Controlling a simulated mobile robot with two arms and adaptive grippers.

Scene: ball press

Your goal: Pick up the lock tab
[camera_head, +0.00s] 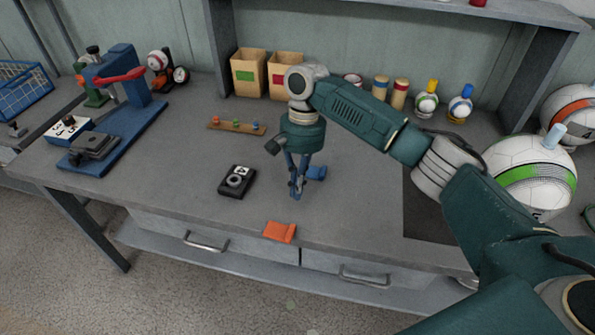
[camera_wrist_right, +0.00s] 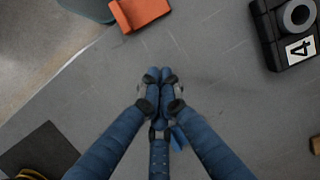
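An orange piece (camera_head: 280,232) lies at the front edge of the table; it looks like a small tab, and I cannot be sure that it is the lock tab. It also shows at the top of the right wrist view (camera_wrist_right: 140,10). My right gripper (camera_head: 296,194) points down over the table, behind and slightly right of the orange piece and apart from it. In the wrist view its blue fingertips (camera_wrist_right: 159,76) meet, with nothing seen between them. A small blue piece (camera_head: 317,173) shows just right of the fingers, partly hidden by a finger in the wrist view. My left gripper is out of view.
A black device marked 4 (camera_head: 237,182) stands left of my right gripper. A wooden strip with coloured pegs (camera_head: 237,126) lies behind it. A blue press (camera_head: 125,95) stands at the left, and balls (camera_head: 533,178) at the right. Table around the orange piece is mostly clear.

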